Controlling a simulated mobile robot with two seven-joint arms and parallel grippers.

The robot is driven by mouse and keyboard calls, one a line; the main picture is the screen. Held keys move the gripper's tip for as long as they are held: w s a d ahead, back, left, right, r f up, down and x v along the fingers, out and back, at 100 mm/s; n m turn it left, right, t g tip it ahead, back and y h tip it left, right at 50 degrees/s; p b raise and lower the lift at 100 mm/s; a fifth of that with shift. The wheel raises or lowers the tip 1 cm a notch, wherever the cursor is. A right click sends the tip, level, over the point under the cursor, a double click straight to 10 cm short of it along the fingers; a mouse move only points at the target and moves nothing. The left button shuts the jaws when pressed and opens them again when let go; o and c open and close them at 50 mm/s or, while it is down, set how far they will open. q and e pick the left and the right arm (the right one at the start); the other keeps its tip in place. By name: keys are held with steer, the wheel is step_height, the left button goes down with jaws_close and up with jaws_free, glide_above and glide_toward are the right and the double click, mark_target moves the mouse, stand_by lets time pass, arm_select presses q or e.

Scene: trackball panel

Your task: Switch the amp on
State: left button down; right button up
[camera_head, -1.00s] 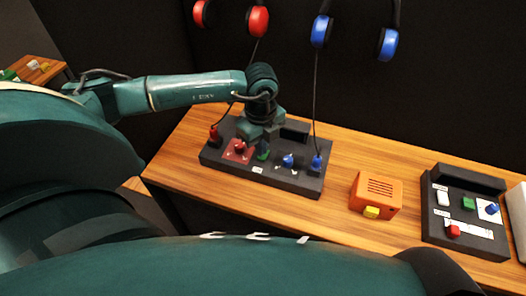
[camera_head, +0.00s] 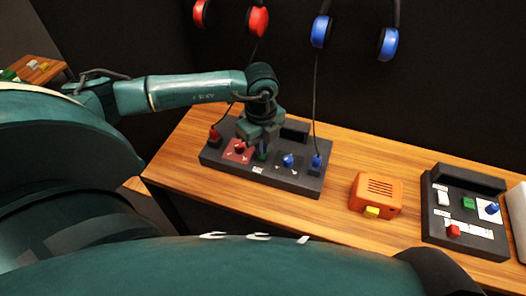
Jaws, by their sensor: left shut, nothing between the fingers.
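The amp is most likely the dark grey box (camera_head: 223,162) on the wooden table, with red and blue headphone cords plugged into it. It has a red knob (camera_head: 239,147) on a red plate at left and a blue knob (camera_head: 288,160) at right. Between the knobs, a green control (camera_head: 262,158) is mostly covered by my left gripper. My left gripper (camera_head: 262,151) points down over it, shut and empty. I cannot tell whether the fingertips touch the green control. My right gripper is not in view.
Red (camera_head: 258,21) and blue headphones (camera_head: 388,44) hang above, their cords running down to the box. An orange slotted box (camera_head: 375,192) with a yellow button stands to the right. Further right is another dark panel (camera_head: 432,231) with several controls. Bare table lies in front of the amp.

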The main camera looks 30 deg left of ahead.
arm_select(q)
steer(key=shift+f+b, duration=0.3)
steer(key=shift+f, duration=0.15)
steer(key=shift+f+b, duration=0.6)
steer(key=shift+f, duration=0.1)
stand_by(0.4)
steer(key=shift+r, duration=0.1)
step_height(320, 180, up, 5)
steer(key=p, duration=0.3)
steer(key=shift+p, duration=0.4)
steer(key=shift+r+p, duration=0.35)
steer(key=shift+r, duration=0.65)
steer(key=shift+f, duration=0.1)
